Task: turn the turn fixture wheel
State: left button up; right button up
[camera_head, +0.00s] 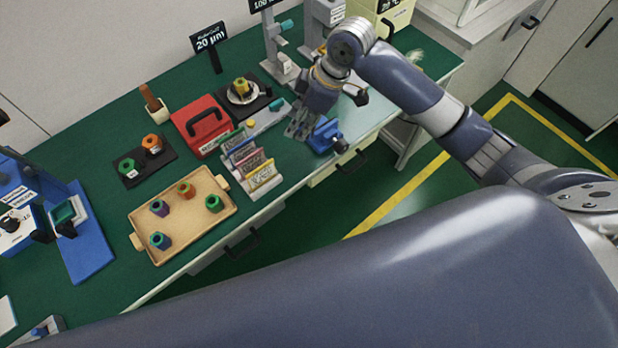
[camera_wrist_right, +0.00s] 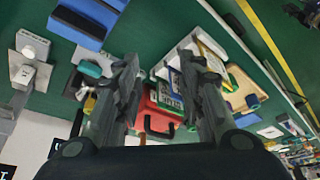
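A blue fixture (camera_head: 322,136) stands near the front edge of the green bench. A dark round knob (camera_head: 340,145) is on its right side and may be the wheel, but I cannot be sure. My right gripper (camera_head: 297,128) hangs above the bench, just left of the blue fixture and apart from the knob. In the right wrist view its two fingers (camera_wrist_right: 160,92) are spread with nothing held between them. A blue block (camera_wrist_right: 88,18) at the top left there looks like the same fixture; its knob is not clear. My left gripper is out of sight.
Left of my right gripper are a card rack (camera_head: 267,183), a red box (camera_head: 196,126) and a wooden tray (camera_head: 137,214) with several coloured parts. A round plate (camera_head: 256,98) and grey stands (camera_head: 284,72) are behind. A blue machine (camera_head: 88,262) stands far left.

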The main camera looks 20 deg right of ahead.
jog(key=s+a+f+m+t, duration=0.1)
jog(key=s+a+f+m, duration=0.1)
jog(key=s+f, duration=0.4)
jog(key=shift+s+a+f+m, duration=0.35)
jog(key=shift+s+m, duration=0.55)
jog(key=shift+s, duration=1.3)
